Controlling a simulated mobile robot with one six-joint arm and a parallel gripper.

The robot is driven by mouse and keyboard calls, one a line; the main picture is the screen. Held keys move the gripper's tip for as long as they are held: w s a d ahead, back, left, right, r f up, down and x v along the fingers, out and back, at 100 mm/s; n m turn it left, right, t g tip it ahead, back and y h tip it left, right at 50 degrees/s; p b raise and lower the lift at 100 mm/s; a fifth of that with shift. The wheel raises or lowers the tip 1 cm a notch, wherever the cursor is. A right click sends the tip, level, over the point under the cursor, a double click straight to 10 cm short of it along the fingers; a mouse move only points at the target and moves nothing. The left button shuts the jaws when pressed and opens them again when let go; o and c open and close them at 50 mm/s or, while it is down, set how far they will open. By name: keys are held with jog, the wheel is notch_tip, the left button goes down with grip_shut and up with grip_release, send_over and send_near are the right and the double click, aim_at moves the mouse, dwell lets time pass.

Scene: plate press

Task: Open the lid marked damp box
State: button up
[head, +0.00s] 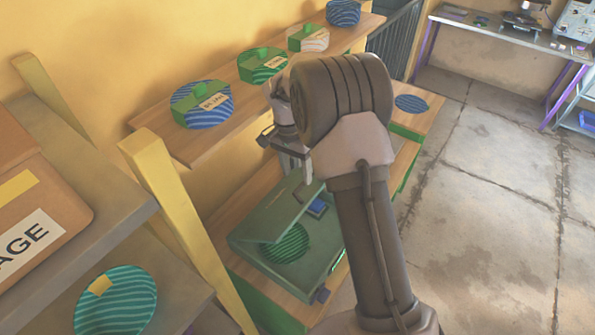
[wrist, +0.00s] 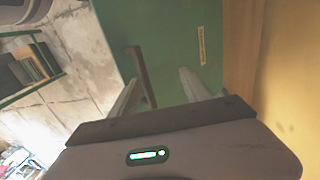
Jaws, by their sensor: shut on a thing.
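The green damp box (head: 247,251) sits on the wooden bench. Its green lid (head: 285,212) is raised and tilted, so the inside shows in part. A green striped disc (head: 287,243) lies inside. My gripper (head: 291,166) is at the raised lid's upper edge. In the wrist view the lid (wrist: 165,30) fills the middle, with a small pale label (wrist: 201,45) too small to read. My gripper (wrist: 160,88) is shut on the dark bar handle (wrist: 139,70), which lies between its fingers.
A wooden shelf (head: 160,145) above the bench holds several striped round pots. A yellow-posted rack (head: 165,190) with a cardboard box (head: 45,205) stands at the left. Open concrete floor (head: 495,200) lies to the right.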

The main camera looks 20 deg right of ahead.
dwell(0.6)
notch_tip(320, 180, up, 17)
jog(key=w+a+p, duration=0.1)
jog(key=p, duration=0.1)
jog(key=shift+w+a+r, duration=0.2)
jog(key=shift+w, duration=0.2)
